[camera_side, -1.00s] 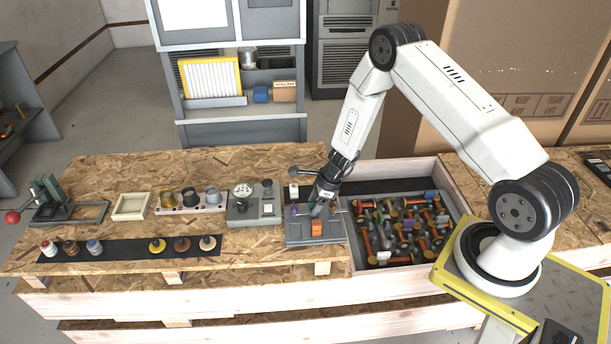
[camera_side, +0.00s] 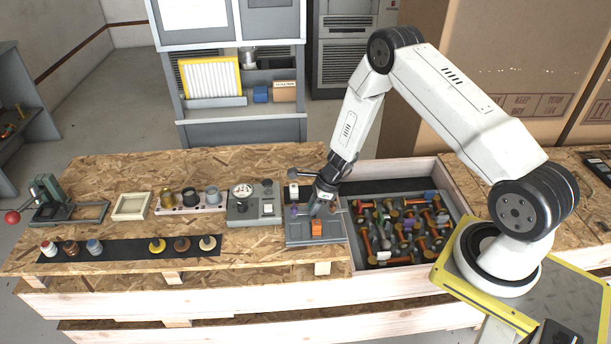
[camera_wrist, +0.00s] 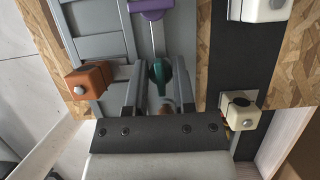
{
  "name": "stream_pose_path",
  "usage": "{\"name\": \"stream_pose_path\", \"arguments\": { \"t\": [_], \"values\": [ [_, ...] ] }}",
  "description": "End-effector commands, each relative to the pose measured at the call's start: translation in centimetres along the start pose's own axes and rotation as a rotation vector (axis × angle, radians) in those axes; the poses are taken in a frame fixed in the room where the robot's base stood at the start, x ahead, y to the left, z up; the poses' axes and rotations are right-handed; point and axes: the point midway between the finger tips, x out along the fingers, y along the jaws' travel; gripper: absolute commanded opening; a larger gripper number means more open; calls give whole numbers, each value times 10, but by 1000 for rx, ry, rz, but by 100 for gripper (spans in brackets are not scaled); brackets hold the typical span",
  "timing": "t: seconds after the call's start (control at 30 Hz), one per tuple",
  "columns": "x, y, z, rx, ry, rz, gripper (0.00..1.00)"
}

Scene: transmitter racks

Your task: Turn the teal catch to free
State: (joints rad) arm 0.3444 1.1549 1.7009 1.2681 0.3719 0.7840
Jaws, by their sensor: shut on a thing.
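The teal catch (camera_wrist: 160,71) is a small dark teal piece near the middle of the wrist view. It sits between the two fingers of my gripper (camera_wrist: 160,78), which is shut on it. In the side view my gripper (camera_side: 319,207) points down at the grey fixture plate (camera_side: 302,238). The fingers largely hide the catch there, and its exact angle is hard to read. A thin metal rod runs from near the catch toward a purple block (camera_wrist: 152,9).
An orange block (camera_wrist: 88,81) lies left of my fingers and a white block (camera_wrist: 240,110) lies right. A bin of mixed parts (camera_side: 447,176) stands right of the fixture. A grey gauge box (camera_side: 240,211) stands left.

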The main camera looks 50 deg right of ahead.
Motion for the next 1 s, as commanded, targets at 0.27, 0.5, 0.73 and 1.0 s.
{"name": "stream_pose_path", "arguments": {
  "t": [0.27,0.5,0.73,1.0],
  "values": [
    [0,0,0,-71,-2,31,0],
    [0,0,0,-203,-2,84,0],
    [0,0,0,-385,-2,160,0],
    [0,0,0,-623,-1,257,0]
  ]
}}
